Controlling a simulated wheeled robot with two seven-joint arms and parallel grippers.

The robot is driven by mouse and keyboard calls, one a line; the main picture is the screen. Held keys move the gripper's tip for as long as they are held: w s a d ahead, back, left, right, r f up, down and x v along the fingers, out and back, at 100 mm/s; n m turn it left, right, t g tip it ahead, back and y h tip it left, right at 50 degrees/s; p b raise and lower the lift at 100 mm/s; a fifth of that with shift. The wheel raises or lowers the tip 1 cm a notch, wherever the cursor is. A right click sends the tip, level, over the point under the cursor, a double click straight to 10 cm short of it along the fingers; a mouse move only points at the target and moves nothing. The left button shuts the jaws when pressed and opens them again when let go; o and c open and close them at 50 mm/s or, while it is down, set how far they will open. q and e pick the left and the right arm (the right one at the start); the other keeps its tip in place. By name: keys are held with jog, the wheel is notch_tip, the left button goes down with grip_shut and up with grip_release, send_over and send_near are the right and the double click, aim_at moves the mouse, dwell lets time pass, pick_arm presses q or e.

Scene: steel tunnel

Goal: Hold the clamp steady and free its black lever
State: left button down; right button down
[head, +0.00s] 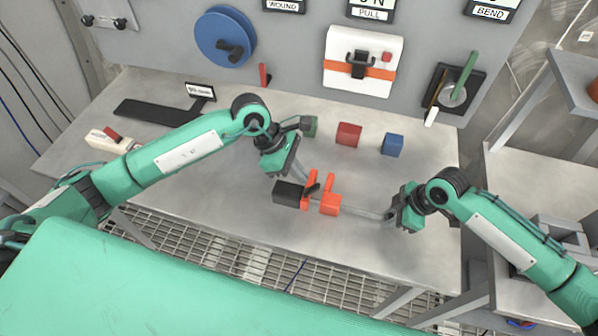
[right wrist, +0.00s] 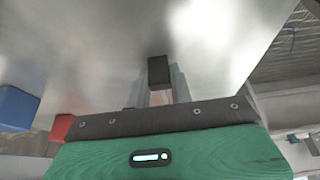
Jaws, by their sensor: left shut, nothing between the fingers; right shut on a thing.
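The clamp has two orange parts (head: 329,203), a black handle block (head: 288,193) on its left and a grey bar running right. A small black lever (head: 314,188) shows beside the orange parts. My right gripper (head: 387,215) is shut on the bar's right end, and its fingers also show in the right wrist view (right wrist: 160,90). A black block (right wrist: 159,72) shows at those fingers; I cannot tell which part it is. My left gripper (head: 304,176) is shut and empty, its tips just above the orange parts. I cannot tell whether they touch the clamp.
A panel with a blue wheel (head: 225,37) and a white box with an orange strap (head: 362,62) rises behind.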

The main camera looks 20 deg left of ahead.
pick_arm(q)
notch_tip(320, 180, up, 10)
jog(key=a, duration=0.1)
jog(key=shift+a, duration=0.4)
jog(key=shift+f, duration=0.1)
pick_arm(e)
jog(key=c, duration=1.2)
grip_release()
jog(key=shift+o, duration=0.2)
